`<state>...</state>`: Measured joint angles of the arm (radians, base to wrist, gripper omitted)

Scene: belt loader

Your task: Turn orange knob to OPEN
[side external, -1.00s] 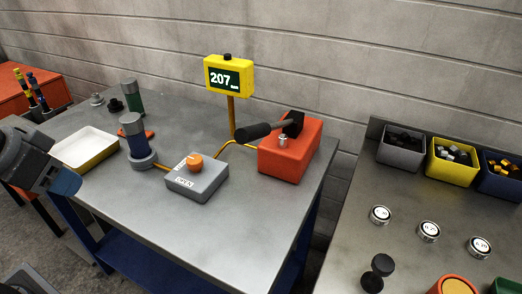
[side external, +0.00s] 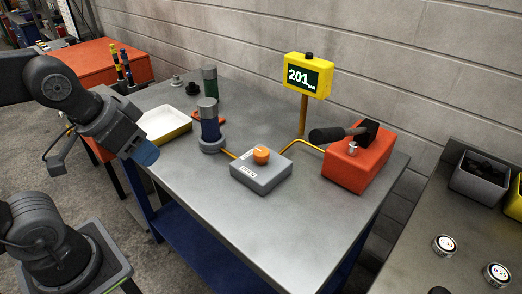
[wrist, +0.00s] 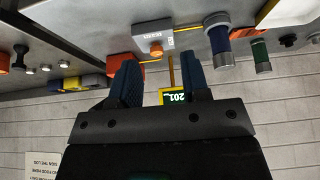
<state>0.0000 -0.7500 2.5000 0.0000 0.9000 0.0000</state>
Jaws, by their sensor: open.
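The orange knob (side external: 261,154) sits on top of a grey box (side external: 262,177) on the metal table. A white label (side external: 247,171) on the box's front edge seems to read OPEN; the other label, behind the knob, is too small to read. The knob also shows in the wrist view (wrist: 156,50), beyond my fingers.
A blue-and-grey cylinder (side external: 209,127) stands left of the knob box. A red box with a black-handled lever (side external: 358,160) stands to its right. A yellow display (side external: 308,76) on a post reads 201. A white tray (side external: 162,125) lies at the left. The table front is clear.

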